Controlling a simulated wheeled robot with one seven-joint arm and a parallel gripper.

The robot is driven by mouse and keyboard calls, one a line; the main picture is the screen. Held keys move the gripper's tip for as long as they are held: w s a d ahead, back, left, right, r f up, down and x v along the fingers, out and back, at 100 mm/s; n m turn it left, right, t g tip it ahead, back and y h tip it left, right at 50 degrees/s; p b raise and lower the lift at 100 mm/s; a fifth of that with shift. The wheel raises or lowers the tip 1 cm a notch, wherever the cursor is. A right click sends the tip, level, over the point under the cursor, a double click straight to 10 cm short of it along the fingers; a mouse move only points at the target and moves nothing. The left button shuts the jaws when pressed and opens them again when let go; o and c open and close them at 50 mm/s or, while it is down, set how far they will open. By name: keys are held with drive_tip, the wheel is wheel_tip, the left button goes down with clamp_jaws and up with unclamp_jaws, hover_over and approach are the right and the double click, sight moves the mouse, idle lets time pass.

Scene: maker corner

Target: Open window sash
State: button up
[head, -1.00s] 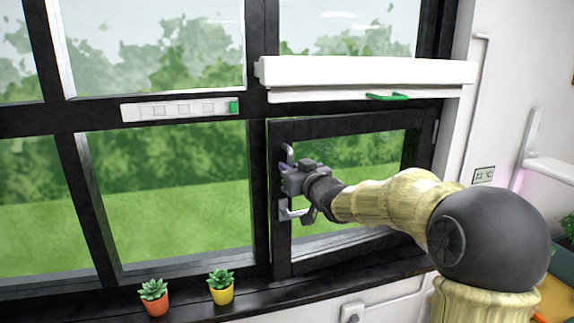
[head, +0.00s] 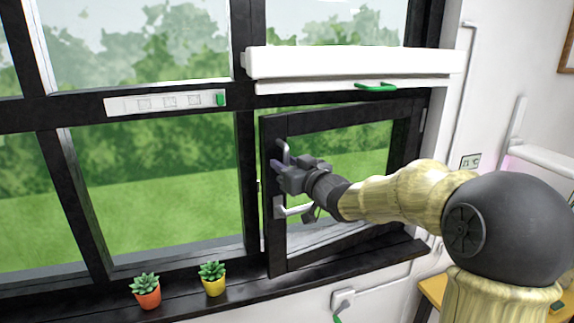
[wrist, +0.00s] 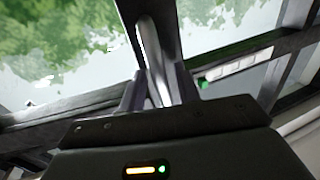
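The window sash (head: 271,235) is a dark-framed pane in the lower right of the window in the head view.
A white blind housing with a green pull (head: 376,87) hangs just above the sash. Potted succulents, orange (head: 148,296) and yellow (head: 214,285), stand on the sill left of it.

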drive_tip(key=shift+s, duration=0.1)
drive_tip(key=b+v, duration=0.3)
drive_tip(key=v, duration=1.4)
drive_tip(key=shift+s, duration=0.1)
